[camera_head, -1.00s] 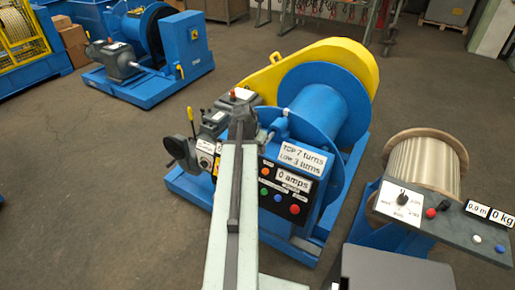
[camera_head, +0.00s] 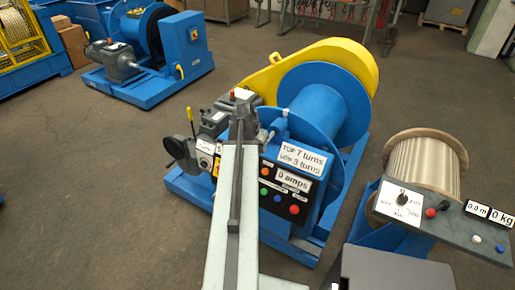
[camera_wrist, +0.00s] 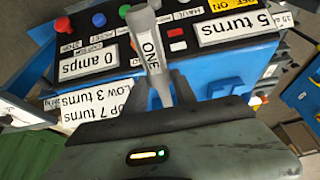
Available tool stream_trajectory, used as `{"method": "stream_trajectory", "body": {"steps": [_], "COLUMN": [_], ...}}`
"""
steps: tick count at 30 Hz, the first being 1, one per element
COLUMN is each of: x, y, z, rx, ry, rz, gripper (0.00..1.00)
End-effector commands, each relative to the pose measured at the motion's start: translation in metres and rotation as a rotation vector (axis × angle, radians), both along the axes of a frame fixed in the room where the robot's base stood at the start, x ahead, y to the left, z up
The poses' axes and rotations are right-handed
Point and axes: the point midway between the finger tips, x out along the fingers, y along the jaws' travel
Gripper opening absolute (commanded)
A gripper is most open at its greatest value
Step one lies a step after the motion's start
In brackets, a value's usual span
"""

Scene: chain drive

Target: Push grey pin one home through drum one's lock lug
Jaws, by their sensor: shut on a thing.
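The grey pin (camera_wrist: 152,58), labelled ONE, stands between the fingers of my gripper (camera_wrist: 163,88) in the wrist view, its round end pointing away from my wrist. My gripper is shut on it. In the head view my arm reaches up to the winch, and its far end and the fingers cannot be made out clearly. The blue drum (camera_head: 328,103) lies beside the yellow guard (camera_head: 350,62), just right of my arm. A blue bracket with a pale tip (camera_head: 285,113) is at the drum's near flange; I cannot tell whether it is the lock lug.
The winch's control panel (camera_head: 284,188) with coloured buttons and "0 amps" is close right of my arm. A crank wheel (camera_head: 175,148) stands left. A wooden rope reel (camera_head: 425,165) and its console (camera_head: 450,228) stand right. Floor is open at left.

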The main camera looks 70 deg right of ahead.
Motion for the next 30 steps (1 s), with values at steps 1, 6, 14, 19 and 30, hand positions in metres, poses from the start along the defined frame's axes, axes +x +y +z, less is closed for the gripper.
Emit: {"method": "stream_trajectory", "body": {"steps": [1,6,14,19,30], "x": [0.000,-0.001,-0.003,-0.004,-0.007], "y": [-0.002,-0.006,-0.012,-0.016,-0.025], "z": [0.000,0.000,0.000,0.000,0.000], "rx": [-0.001,-0.001,-0.001,-0.001,-0.001], "ry": [0.000,0.000,0.001,0.001,0.000], "rz": [0.000,0.000,0.001,0.001,0.000], "gripper": [0.00,0.00,0.00,0.00,0.00]}}
